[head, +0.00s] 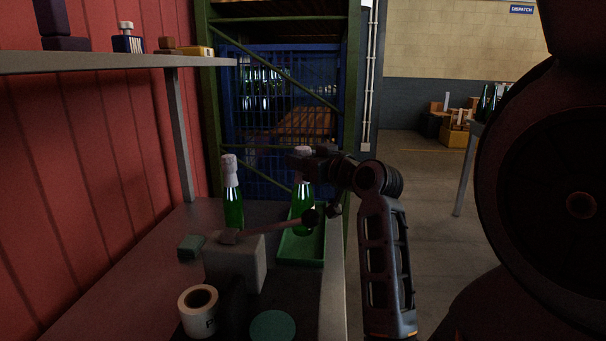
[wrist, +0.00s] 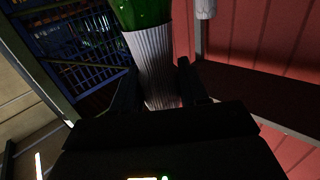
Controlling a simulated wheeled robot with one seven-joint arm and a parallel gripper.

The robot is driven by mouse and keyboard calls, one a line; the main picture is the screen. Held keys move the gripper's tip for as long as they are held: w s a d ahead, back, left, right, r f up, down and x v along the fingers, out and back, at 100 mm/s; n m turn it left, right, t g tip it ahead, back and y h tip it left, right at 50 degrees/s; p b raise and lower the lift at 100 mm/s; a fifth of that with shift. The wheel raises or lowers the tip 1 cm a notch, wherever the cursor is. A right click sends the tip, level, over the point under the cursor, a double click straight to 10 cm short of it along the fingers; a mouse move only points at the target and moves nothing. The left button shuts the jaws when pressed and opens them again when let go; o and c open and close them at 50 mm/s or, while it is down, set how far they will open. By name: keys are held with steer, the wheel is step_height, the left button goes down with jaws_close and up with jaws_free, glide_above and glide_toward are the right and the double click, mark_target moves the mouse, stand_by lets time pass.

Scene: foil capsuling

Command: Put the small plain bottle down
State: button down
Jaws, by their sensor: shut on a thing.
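My gripper (head: 308,155) is shut on the neck of a green bottle (head: 302,192) with a pale capsule on its top. The bottle is upright over the green tray (head: 301,262); I cannot tell whether its base touches the tray floor. In the wrist view the pleated white capsule (wrist: 152,62) of this bottle sits between the two fingers, with green glass beyond it. A second green bottle (head: 234,207) with a pale capsule stands to the left on the bench. I cannot tell the two bottles' sizes apart.
A grey block-like device (head: 235,263) with a lever stands in front of the bottles. A white roll (head: 198,308), a green disc (head: 272,326) and a small green block (head: 191,246) are on the bench (head: 130,292). A shelf (head: 110,63) overhangs at the left.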

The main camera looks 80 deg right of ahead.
steer(key=shift+f, duration=1.8)
steer(key=shift+f, duration=0.15)
steer(key=c, duration=0.6)
jaws_free()
steer(key=shift+s+a, duration=0.1)
steer(key=shift+s, duration=0.05)
steer(key=b+v, duration=0.2)
steer(key=v, duration=0.9)
steer(key=shift+s+a, duration=0.25)
steer(key=shift+a, duration=0.05)
